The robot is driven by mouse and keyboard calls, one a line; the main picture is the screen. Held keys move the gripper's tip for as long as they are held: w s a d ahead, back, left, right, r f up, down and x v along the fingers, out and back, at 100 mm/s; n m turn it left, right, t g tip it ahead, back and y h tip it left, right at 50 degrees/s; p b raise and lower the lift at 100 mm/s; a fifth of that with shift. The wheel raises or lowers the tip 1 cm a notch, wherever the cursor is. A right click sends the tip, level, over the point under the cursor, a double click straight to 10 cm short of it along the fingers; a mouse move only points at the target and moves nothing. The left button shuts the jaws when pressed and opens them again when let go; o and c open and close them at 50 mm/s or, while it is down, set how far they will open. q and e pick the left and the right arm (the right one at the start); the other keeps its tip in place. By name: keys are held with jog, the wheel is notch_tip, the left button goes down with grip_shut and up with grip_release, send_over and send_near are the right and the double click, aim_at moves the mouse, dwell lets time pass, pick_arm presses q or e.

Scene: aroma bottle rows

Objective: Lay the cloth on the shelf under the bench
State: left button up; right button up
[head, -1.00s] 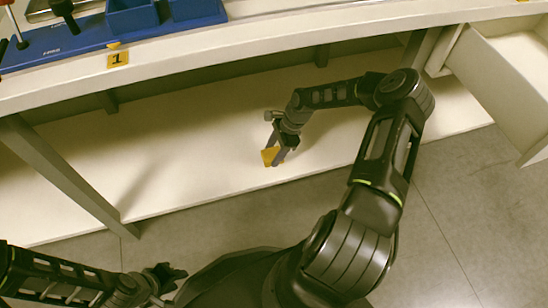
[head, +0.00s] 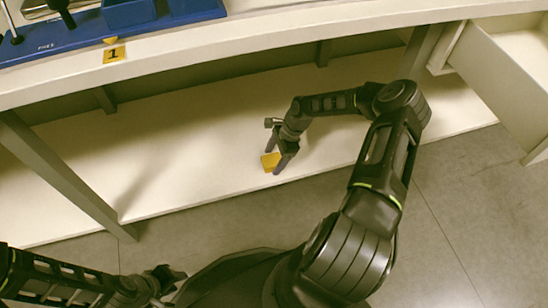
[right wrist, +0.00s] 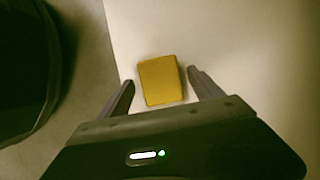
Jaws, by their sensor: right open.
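The cloth, a small yellow folded square (head: 271,162), lies on the cream shelf under the bench (head: 200,185), close to its front edge. In the right wrist view the cloth (right wrist: 161,81) lies flat just ahead of my right gripper, between the lines of its two fingers. My right gripper (head: 278,155) is open, with a visible gap on each side of the cloth; it also shows in the right wrist view (right wrist: 160,82). My left gripper (head: 176,280) is low at the left, away from the shelf and apparently empty; its finger gap is unclear.
The bench top (head: 250,42) overhangs the shelf and carries a blue rack (head: 110,30) and a yellow label "1" (head: 114,54). A grey bench leg (head: 65,175) stands at the left. An open drawer (head: 500,85) juts out at the right. The shelf left of the cloth is clear.

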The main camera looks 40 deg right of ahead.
jog(key=shift+d+r+p, duration=0.2)
jog(key=shift+r+p, duration=0.15)
jog(key=shift+r, duration=0.25)
jog(key=p+v, duration=0.4)
jog(key=v, duration=0.7)
jog(key=shift+s+a, duration=0.1)
